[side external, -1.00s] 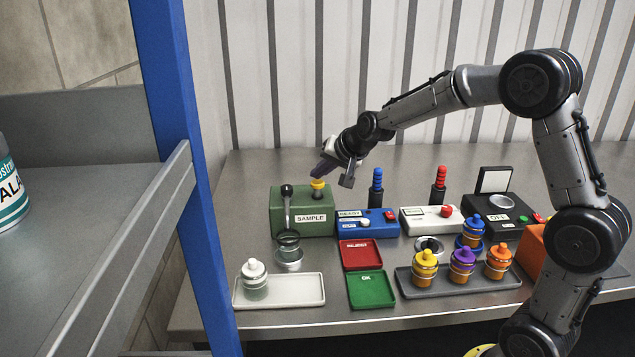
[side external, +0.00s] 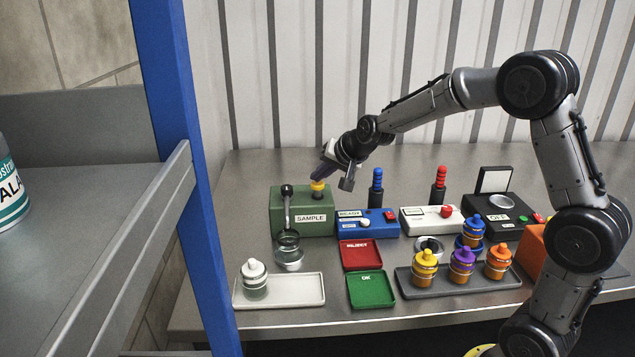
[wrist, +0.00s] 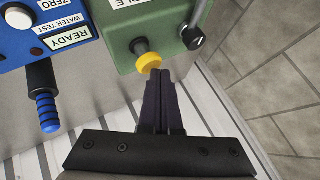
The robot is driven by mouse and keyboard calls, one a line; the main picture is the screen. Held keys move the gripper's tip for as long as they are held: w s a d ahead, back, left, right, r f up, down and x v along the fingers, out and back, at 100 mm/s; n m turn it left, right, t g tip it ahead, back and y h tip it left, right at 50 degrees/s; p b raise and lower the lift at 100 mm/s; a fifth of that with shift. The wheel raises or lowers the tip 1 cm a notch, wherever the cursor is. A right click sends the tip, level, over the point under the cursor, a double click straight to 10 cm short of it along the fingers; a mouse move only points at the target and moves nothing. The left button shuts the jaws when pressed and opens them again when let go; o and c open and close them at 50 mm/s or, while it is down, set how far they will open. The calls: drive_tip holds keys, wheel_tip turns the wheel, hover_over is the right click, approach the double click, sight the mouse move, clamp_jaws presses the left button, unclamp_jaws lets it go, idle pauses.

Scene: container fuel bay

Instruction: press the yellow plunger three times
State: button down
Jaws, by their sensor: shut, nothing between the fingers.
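The yellow plunger (side external: 317,186) stands on top of the green SAMPLE box (side external: 290,201). It also shows in the wrist view (wrist: 148,63), on its stem. My gripper (side external: 319,172) is shut and empty, with its dark fingertips just above the plunger's yellow cap. In the wrist view the fingertips (wrist: 163,74) are right beside or over the cap's edge. I cannot tell whether they touch it.
A blue READY box (side external: 367,223) and a blue ribbed handle (side external: 376,180) are to the right. A white tray (side external: 310,289) lies in front.

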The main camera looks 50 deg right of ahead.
sight(320, 185)
drive_tip(key=shift+f, duration=1.1)
idle(0.9)
drive_tip(key=shift+r, duration=1.85)
drive_tip(key=shift+r, duration=0.1)
drive_tip(key=shift+r, duration=2.45)
drive_tip(key=shift+r, duration=0.1)
wheel_tip(320, 185, up, 4)
drive_tip(key=shift+f, duration=0.2)
